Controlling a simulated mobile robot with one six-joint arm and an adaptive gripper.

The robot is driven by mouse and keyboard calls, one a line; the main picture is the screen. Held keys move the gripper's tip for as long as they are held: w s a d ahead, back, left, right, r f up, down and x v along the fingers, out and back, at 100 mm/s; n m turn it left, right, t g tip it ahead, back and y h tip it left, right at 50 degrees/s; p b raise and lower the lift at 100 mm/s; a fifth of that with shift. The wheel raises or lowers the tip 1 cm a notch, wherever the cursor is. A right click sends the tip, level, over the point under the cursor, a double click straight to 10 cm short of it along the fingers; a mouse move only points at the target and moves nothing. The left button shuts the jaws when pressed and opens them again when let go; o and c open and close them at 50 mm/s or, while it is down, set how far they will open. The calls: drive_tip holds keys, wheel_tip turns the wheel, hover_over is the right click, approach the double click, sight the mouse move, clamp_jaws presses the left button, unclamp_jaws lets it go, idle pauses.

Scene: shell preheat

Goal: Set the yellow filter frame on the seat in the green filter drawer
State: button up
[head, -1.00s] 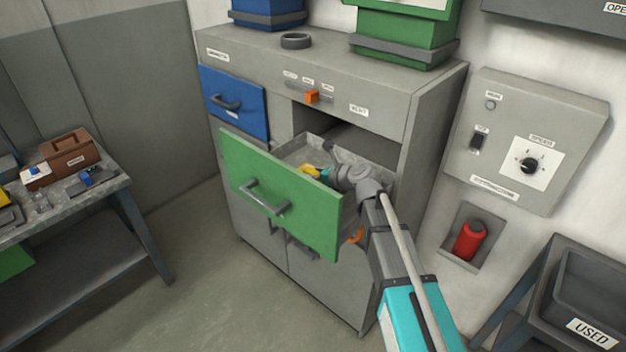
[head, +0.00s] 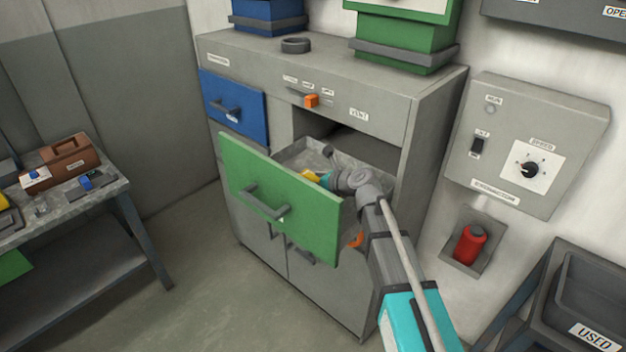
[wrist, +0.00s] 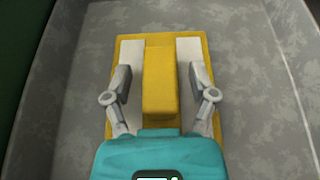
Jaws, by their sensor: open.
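The yellow filter frame (wrist: 160,85) lies flat inside the green filter drawer (head: 308,215), on its grey floor in the wrist view. It has pale panels on both sides of a raised yellow middle bar. My gripper (wrist: 160,78) is open above it, with one finger on each side of the bar and gaps between. In the head view, a bit of the frame (head: 311,176) shows behind the drawer front, beside my teal gripper (head: 325,179). The drawer stands pulled out. I cannot make out the seat's edges; the frame and gripper cover that part.
The drawer's side walls (wrist: 290,70) stand well clear of the frame. The blue drawer (head: 234,105) is shut. A workbench (head: 110,195) with a brown toolbox (head: 70,160) is at left. A control box (head: 530,135) and a USED bin (head: 590,290) are at right.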

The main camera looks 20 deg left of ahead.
drive_tip(key=shift+r, duration=0.15)
drive_tip(key=shift+s+d+r+p, duration=0.25)
drive_tip(key=shift+d+p, duration=0.15)
drive_tip(key=shift+d, duration=0.05)
drive_tip(key=p+v, duration=0.4)
drive_tip(key=v, duration=0.7)
idle(0.3)
